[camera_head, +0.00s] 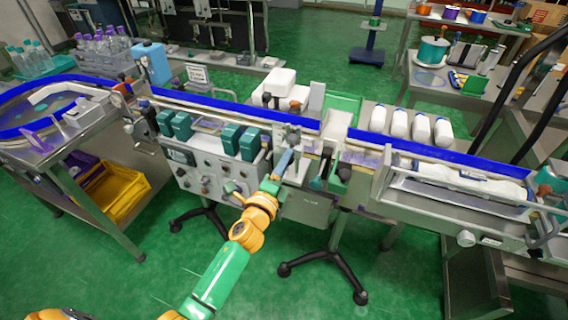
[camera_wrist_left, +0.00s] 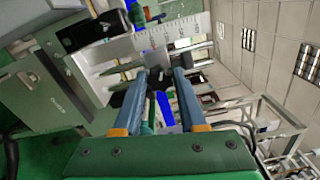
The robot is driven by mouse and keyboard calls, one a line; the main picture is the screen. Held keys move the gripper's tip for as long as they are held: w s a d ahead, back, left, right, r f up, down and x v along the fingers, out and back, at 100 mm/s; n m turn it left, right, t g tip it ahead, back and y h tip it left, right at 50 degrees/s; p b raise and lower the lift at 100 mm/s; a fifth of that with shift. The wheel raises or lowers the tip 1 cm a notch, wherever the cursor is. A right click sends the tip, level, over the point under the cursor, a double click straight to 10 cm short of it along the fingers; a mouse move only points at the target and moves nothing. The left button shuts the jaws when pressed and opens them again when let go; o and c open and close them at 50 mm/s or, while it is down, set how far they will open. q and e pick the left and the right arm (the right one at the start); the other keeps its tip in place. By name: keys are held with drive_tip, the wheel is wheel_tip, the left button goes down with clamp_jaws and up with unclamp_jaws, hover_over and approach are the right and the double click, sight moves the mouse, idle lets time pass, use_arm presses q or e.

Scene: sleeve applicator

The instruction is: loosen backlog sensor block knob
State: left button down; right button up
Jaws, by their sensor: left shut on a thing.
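My left arm reaches up from the bottom of the head view to the front of the conveyor machine, and my left gripper (camera_head: 287,158) is at the upright bracket beside the rail. In the left wrist view the two blue-grey fingers of the gripper (camera_wrist_left: 163,72) are closed around a small dark knob (camera_wrist_left: 156,79), the backlog sensor block knob as far as I can tell. The fingers hide much of it. Behind it is a metal plate with a ruled scale (camera_wrist_left: 178,32). The sensor block itself is hard to make out. My right gripper is out of view.
The conveyor with blue rails (camera_head: 240,108) runs across the scene. A control panel (camera_head: 205,172) with knobs is left of the gripper. A yellow crate (camera_head: 118,195) sits under the left table. Green floor is open in front.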

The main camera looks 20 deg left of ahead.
use_arm(q)
drive_tip(key=shift+r+n+p, duration=0.15)
drive_tip(key=shift+n+p, duration=0.55)
drive_tip(key=shift+n, duration=6.7)
drive_tip(key=c, duration=0.6)
unclamp_jaws()
drive_tip(key=shift+o, duration=0.7)
drive_tip(key=shift+w, duration=0.1)
drive_tip(key=shift+f, duration=0.2)
